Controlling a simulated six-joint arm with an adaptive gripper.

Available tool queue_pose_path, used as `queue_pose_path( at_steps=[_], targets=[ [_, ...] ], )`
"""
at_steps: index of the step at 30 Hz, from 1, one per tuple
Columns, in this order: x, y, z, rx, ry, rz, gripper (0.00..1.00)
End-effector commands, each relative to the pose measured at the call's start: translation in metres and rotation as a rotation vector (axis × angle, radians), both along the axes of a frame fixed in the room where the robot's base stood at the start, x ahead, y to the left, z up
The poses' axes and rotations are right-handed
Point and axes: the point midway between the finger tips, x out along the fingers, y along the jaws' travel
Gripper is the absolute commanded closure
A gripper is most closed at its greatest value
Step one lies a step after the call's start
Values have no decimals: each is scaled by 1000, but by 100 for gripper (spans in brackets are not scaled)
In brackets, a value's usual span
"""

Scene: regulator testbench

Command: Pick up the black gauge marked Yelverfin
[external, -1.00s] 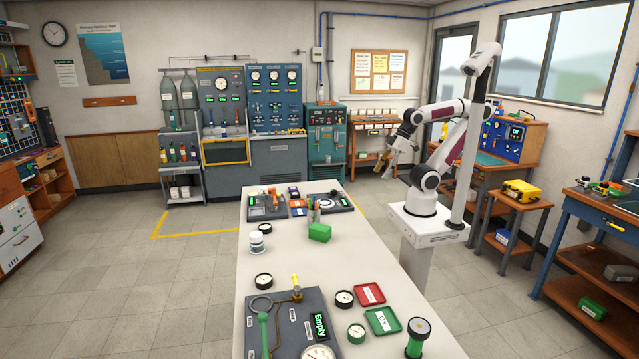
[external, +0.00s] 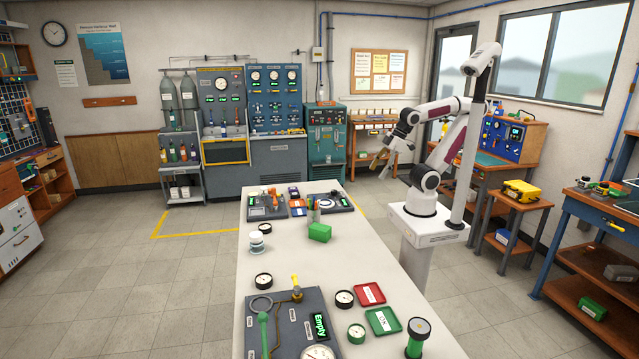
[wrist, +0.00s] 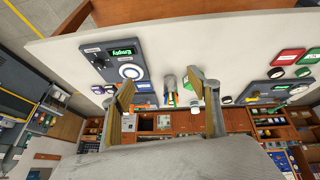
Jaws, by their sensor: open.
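One gauge (external: 263,280) is at the left above the grey panel, and the other gauge (external: 344,298) is beside the red tray. No Yelverfin marking is readable, so I cannot tell which one bears it. My gripper (external: 382,164) is raised beyond the bench's right side, well away from both gauges. In the wrist view my gripper (wrist: 160,88) has its two fingers wide apart with nothing held between them.
A green gauge (external: 356,333), red tray (external: 369,294) and green tray (external: 383,320) lie near the black gauges. A grey panel (external: 283,333) fills the bench's near left. A green block (external: 319,232) and white jar (external: 257,242) stand farther back. The bench middle is mostly clear.

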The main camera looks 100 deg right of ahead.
Motion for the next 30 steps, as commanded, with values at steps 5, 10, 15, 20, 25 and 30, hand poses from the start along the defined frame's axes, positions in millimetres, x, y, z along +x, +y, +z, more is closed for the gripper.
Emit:
queue_pose_path(
  at_steps=[5, 10, 15, 20, 25, 30],
  targets=[
    [22, -19, 0, -146, 41, 87, 40],
    [48, -37, 3, -305, 78, 189, 40],
    [79, -50, 7, -463, 111, 299, 40],
    [111, -57, 11, -608, 137, 409, 40],
    [148, -58, 14, -761, 160, 534, 40],
    [187, -52, 16, -911, 177, 664, 40]
  ],
)
